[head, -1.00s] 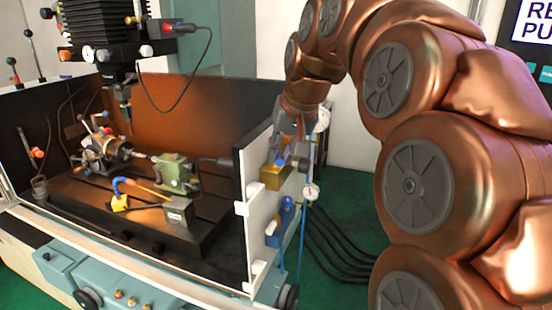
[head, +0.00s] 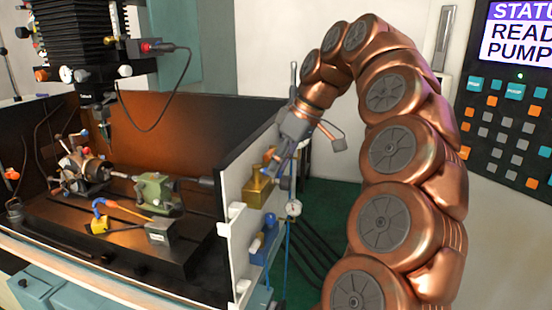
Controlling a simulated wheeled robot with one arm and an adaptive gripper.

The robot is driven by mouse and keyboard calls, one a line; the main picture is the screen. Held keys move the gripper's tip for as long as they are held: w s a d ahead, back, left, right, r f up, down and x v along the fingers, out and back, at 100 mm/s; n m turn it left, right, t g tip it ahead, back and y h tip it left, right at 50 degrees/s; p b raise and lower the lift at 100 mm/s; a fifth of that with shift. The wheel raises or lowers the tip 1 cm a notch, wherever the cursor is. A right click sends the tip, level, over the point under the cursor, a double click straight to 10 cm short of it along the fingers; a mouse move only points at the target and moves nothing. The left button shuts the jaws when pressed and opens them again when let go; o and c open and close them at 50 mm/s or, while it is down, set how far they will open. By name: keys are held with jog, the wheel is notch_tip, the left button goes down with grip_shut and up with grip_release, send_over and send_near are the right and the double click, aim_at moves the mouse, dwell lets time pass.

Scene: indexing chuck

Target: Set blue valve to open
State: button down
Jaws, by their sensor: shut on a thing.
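A blue unit (head: 264,240) and a round gauge (head: 293,208) sit below the valve on the white panel (head: 232,255). Black hoses hang to the right. A control panel (head: 510,110) with a screen stands at the far right. The enclosure (head: 200,130) holds a chuck (head: 88,172).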

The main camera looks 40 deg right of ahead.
jog(key=shift+w+d+r+n+g+y+p, duration=0.1)
jog(key=shift+w+d+n+g+y+p, duration=0.25)
jog(key=shift+n+p, duration=0.6)
jog(key=c, duration=1.3)
grip_release()
jog(key=shift+c, duration=0.2)
jog(key=shift+s, duration=0.15)
